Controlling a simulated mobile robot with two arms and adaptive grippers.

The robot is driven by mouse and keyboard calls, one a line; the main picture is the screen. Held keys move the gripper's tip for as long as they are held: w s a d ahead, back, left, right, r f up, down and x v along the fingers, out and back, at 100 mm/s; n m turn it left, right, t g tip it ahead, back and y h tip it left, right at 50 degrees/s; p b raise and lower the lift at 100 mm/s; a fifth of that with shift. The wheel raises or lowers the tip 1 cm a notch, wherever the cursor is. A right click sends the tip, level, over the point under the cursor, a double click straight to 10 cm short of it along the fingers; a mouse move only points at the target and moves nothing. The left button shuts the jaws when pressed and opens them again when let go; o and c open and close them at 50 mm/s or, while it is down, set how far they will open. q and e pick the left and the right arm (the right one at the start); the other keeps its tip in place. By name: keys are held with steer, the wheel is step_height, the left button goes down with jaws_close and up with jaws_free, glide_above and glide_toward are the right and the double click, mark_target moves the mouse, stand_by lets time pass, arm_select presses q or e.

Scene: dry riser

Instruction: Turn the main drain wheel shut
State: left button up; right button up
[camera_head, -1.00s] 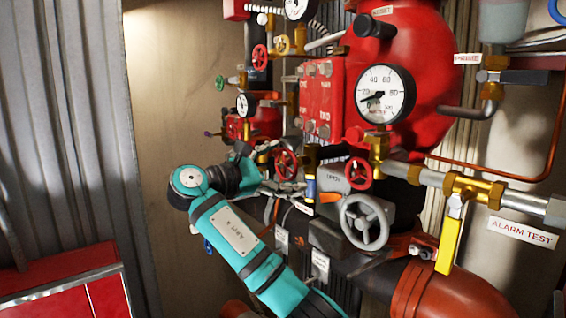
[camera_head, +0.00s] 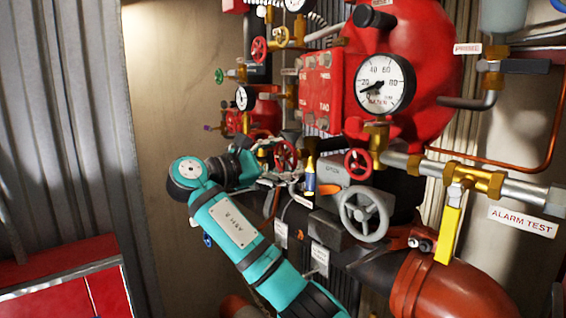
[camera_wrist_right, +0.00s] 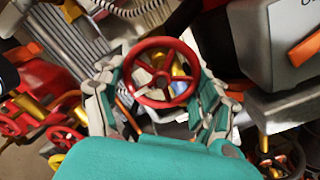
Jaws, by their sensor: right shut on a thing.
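A small red handwheel (camera_head: 285,156) with a brass stem stands on the pipework left of the grey box. In the right wrist view the red handwheel (camera_wrist_right: 136,77) sits between the fingers of my right gripper (camera_wrist_right: 160,85), which are closed around its rim from both sides. In the head view my right gripper (camera_head: 270,180) reaches this wheel from the left and is partly hidden among the fittings. I cannot read a label that names this wheel as the main drain. My left gripper is not in view.
A second red wheel (camera_head: 358,164) and a large grey handwheel (camera_head: 366,214) are close on the right. A pressure gauge (camera_head: 384,84), a yellow lever (camera_head: 450,232) and a red vessel (camera_head: 430,60) crowd the area. A red cabinet (camera_head: 60,290) stands at lower left.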

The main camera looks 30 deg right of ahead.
steer(key=m+b, duration=0.2)
steer(key=b, duration=0.1)
steer(key=shift+w+f+m, duration=0.1)
steer(key=shift+f+m, duration=0.2)
steer(key=shift+m, duration=0.1)
steer(key=m+b, duration=0.3)
steer(key=shift+r+m, duration=0.1)
steer(key=shift+m, duration=0.2)
steer(key=m+b, duration=0.2)
steer(key=m, duration=0.1)
steer(key=shift+r+m, duration=0.15)
steer(key=shift+m, duration=0.25)
steer(key=m+b, duration=0.2)
steer(key=m, duration=0.2)
steer(key=shift+r, duration=0.15)
steer(key=m+b, duration=0.1)
steer(key=m, duration=0.4)
steer(key=shift+r, duration=0.15)
steer(key=m, duration=0.4)
steer(key=shift+r+m+b, duration=0.1)
steer(key=shift+m+b, duration=0.2)
steer(key=shift+b, duration=0.05)
steer(key=m, duration=0.5)
steer(key=shift+s, duration=0.3)
steer(key=shift+s+m+b, duration=0.1)
steer(key=shift+m+b, duration=0.35)
steer(key=shift+m, duration=1.95)
